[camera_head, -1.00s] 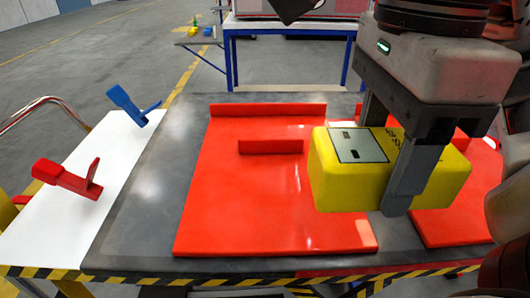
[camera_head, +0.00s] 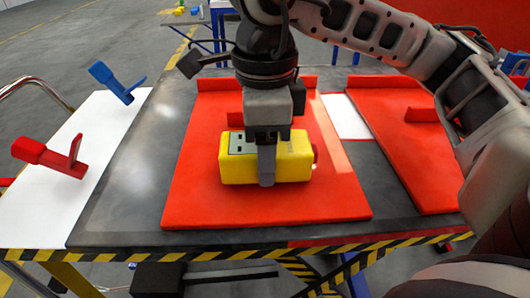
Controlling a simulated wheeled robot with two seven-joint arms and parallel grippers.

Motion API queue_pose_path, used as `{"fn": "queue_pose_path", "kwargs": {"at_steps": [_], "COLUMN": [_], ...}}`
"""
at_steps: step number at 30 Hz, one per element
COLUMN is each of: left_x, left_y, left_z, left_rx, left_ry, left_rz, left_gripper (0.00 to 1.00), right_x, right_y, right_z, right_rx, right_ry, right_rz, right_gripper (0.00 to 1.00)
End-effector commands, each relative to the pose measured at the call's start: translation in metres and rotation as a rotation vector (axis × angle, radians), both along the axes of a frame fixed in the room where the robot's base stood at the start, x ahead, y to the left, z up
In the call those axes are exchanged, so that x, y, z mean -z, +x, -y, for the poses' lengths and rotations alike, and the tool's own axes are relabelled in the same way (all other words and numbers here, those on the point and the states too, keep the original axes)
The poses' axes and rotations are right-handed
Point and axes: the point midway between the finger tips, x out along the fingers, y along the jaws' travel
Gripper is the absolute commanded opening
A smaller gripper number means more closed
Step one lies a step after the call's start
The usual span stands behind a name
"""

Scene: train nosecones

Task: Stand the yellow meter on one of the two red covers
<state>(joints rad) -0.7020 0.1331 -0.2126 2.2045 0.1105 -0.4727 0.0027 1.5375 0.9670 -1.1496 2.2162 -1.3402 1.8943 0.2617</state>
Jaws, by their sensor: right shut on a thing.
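The yellow meter (camera_head: 296,160) is a boxy block with a grey panel on its top. My right gripper (camera_head: 267,165) is shut on it, one finger down its near side. The meter is over the middle of the left red cover (camera_head: 200,200), its long side running left to right. I cannot tell whether it touches the cover or hangs just above it. The right red cover (camera_head: 415,160) lies flat to the right, partly hidden by my right arm. My left gripper is not in view.
Both covers lie on a dark grey table (camera_head: 120,200) with a striped front edge. A white strip (camera_head: 60,205) at the left carries a blue clamp-like tool (camera_head: 112,80) and a red one (camera_head: 52,156). A white patch (camera_head: 346,117) shows between the covers.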

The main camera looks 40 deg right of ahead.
Motion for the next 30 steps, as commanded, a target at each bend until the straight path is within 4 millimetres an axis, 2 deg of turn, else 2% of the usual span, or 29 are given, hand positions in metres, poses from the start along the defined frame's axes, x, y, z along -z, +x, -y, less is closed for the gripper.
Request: {"fn": "queue_pose_path", "kwargs": {"at_steps": [3, 14, 15, 17, 25, 28, 30], "left_x": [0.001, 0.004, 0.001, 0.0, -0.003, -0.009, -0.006], "left_y": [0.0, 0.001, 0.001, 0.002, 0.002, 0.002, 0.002], "left_z": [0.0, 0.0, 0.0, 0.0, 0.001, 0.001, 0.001], "left_rx": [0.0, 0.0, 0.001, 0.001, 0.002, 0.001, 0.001], "left_ry": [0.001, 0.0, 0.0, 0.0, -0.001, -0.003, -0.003], "left_rz": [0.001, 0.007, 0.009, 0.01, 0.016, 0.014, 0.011], "left_gripper": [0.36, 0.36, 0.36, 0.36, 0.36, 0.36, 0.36], "right_x": [0.008, 0.013, 0.012, 0.011, 0.011, 0.005, -0.002], "right_y": [0.0, 0.0, 0.0, 0.0, 0.0, 0.0, 0.0], "right_z": [0.0, 0.0, 0.0, 0.0, 0.0, 0.0, 0.0], "right_rx": [0.0, 0.0, 0.0, 0.0, 0.0, 0.0, 0.0], "right_ry": [0.002, 0.002, 0.001, 0.001, 0.001, 0.001, 0.002], "right_rz": [0.002, 0.002, 0.002, 0.002, 0.002, 0.002, 0.005], "right_gripper": [0.2, 0.2, 0.63, 0.76, 0.76, 0.76, 0.76]}}
